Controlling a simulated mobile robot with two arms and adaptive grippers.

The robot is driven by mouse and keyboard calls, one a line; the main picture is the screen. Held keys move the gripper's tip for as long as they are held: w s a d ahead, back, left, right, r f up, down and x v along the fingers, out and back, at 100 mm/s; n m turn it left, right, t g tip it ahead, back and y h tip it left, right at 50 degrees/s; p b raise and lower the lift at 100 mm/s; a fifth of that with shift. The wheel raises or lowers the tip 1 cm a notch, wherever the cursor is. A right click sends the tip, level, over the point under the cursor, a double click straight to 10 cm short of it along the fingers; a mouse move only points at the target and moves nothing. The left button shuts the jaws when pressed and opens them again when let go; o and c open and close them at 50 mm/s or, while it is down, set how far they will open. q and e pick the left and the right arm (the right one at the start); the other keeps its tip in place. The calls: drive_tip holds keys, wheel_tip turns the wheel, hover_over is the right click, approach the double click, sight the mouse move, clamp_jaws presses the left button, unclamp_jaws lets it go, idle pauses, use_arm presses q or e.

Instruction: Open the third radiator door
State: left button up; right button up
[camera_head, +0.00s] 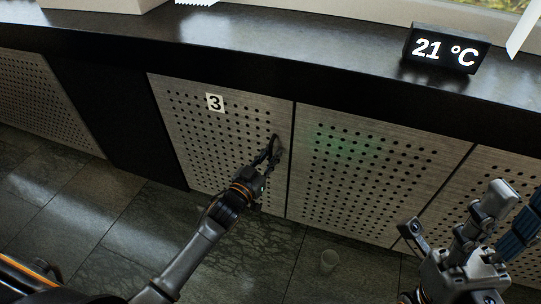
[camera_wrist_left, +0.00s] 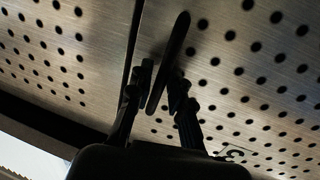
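The third radiator door (camera_head: 205,140) is a perforated metal panel with a white "3" label (camera_head: 215,103). It looks flush with its neighbours. Its dark upright handle (camera_head: 277,145) is near the door's right edge. My left gripper (camera_head: 268,157) is at this handle. In the left wrist view the handle (camera_wrist_left: 169,58) stands between the two fingers of my left gripper (camera_wrist_left: 160,82), which close in on it from both sides. Part of my right arm and hand (camera_head: 460,270) shows at the lower right, away from the door; its finger state is unclear.
Another perforated panel (camera_head: 370,175) adjoins on the right, with a narrow gap between. A dark counter (camera_head: 250,45) runs above, bearing a display reading 21 °C (camera_head: 444,49). Floor before the door is otherwise clear.

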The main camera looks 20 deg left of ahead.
use_arm(q)
clamp_jaws()
